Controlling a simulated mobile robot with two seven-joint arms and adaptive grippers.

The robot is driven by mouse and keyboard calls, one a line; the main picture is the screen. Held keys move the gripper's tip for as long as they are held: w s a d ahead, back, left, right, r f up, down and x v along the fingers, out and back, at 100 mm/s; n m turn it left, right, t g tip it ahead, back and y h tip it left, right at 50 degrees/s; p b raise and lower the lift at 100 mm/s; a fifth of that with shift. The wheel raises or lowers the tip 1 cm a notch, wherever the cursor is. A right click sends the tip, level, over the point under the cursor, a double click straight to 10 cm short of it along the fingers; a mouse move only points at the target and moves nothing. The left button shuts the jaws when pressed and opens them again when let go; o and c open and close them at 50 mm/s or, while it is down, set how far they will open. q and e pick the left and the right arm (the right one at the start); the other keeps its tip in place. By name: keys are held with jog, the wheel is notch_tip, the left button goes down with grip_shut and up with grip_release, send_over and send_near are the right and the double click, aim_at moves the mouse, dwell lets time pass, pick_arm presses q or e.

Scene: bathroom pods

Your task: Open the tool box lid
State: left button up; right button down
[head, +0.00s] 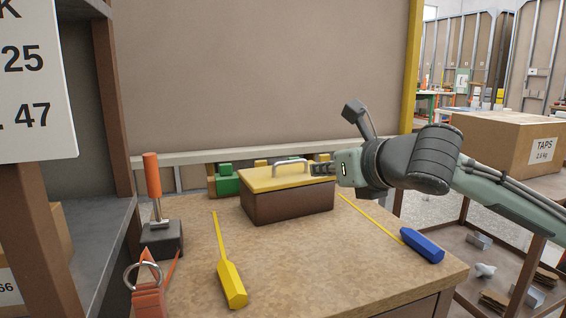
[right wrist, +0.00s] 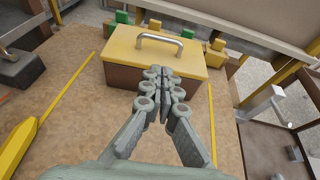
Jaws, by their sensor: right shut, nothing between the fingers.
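The tool box (head: 290,206) has a brown body, a yellow lid (head: 262,184) and a silver handle (head: 290,161) on top. It stands near the back of the workbench, and the lid lies shut on it. In the right wrist view, the lid (right wrist: 125,58) and handle (right wrist: 160,38) are just beyond the fingertips. My right gripper (head: 318,170) comes in from the right at the lid's right end. Its fingers are shut and empty, also in the right wrist view (right wrist: 160,85). Whether they touch the box is unclear. My left gripper does not show.
The workbench (head: 320,270) carries a yellow-handled tool (head: 231,285), a blue-handled tool (head: 422,245) and an orange-handled tool on a dark block (head: 162,240). Green and yellow blocks (head: 226,180) stand behind the box. A cardboard box (head: 495,140) is at right.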

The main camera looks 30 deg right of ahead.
aim_at(298, 179)
pick_arm(q)
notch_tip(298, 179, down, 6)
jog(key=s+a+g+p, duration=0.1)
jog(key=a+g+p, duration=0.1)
jog(key=p, duration=0.1)
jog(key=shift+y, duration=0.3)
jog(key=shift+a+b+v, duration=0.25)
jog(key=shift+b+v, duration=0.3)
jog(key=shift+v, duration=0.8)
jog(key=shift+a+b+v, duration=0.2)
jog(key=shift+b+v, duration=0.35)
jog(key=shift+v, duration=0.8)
pick_arm(e)
jog(key=shift+x, duration=4.95)
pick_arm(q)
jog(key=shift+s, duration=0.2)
pick_arm(e)
jog(key=shift+w+d+r, duration=0.1)
jog(key=shift+w+r, duration=0.05)
jog(key=shift+r, duration=0.1)
jog(key=shift+r, duration=0.3)
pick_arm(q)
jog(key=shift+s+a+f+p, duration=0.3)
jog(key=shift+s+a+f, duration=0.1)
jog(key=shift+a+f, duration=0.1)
pick_arm(e)
jog(key=shift+w+r, duration=0.1)
jog(key=shift+r, duration=0.05)
